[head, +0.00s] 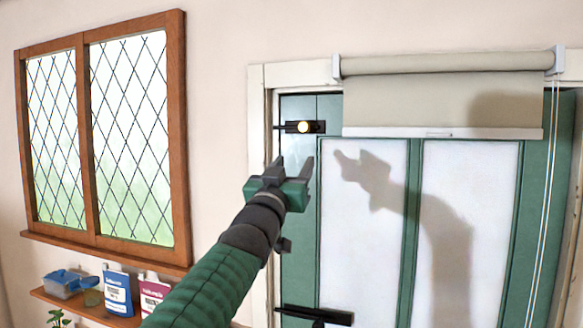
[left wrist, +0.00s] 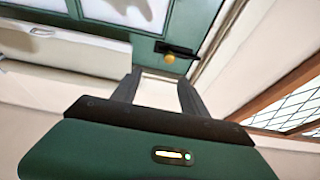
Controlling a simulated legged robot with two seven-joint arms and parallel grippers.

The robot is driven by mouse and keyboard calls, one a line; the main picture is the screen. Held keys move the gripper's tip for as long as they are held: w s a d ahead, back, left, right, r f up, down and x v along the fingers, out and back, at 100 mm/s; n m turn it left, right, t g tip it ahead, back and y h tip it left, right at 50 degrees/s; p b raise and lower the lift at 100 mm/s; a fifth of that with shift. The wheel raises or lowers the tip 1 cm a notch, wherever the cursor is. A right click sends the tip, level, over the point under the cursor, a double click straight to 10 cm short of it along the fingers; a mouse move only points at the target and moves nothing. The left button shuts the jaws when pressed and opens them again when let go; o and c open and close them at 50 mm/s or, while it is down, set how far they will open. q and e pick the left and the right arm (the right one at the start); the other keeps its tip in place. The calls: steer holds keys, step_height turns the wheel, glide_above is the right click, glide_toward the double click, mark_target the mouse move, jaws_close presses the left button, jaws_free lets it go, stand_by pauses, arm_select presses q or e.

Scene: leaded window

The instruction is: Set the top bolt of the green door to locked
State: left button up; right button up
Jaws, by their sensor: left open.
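The green door (head: 411,230) stands shut in its cream frame in the head view. Its top bolt (head: 304,127) is a dark bar with a brass knob, near the door's upper left corner. It also shows in the left wrist view, where the bolt's brass knob (left wrist: 169,58) lies just beyond the fingertips. My left gripper (head: 290,165) is open and empty, below the bolt and apart from it, with its fingers pointing up. Whether the bar reaches into the frame is too small to tell. My right gripper is in neither view.
A rolled blind (head: 445,100) hangs over the door's top, right of the bolt. A black lower fitting (head: 315,314) sits on the door. A leaded window (head: 105,130) is at left, above a shelf (head: 85,308) with boxes and a blue container.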

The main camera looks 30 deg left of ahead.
arm_select(q)
steer(key=b+v, duration=1.5)
steer(key=v, duration=0.1)
steer(key=shift+f, duration=0.35)
steer(key=shift+s+r, duration=0.15)
steer(key=shift+s, duration=0.1)
steer(key=shift+c, duration=0.3)
